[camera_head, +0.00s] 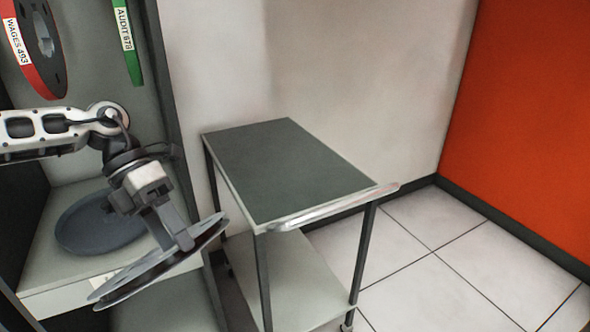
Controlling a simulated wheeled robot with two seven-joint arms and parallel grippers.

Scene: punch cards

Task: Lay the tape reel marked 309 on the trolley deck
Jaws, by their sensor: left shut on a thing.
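My left gripper (184,238) comes in from the left and is shut on a grey tape reel (150,274). It holds the reel tilted, seen nearly edge-on, in front of the cabinet and left of the trolley. No label is readable on the held reel, so I cannot tell its number. The trolley deck (285,165) is a dark grey top with a pale rim, and its bare surface is clear. The reel is apart from the deck, nearer to me. My right gripper is not in view.
A red reel marked WAGES 493 (50,50) and a green one marked AUDIT 678 (128,45) hang in the cabinet. A dark round disc (85,228) lies on the cabinet shelf. The trolley has a handle (335,206) and a lower shelf (300,280). Tiled floor is free at right.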

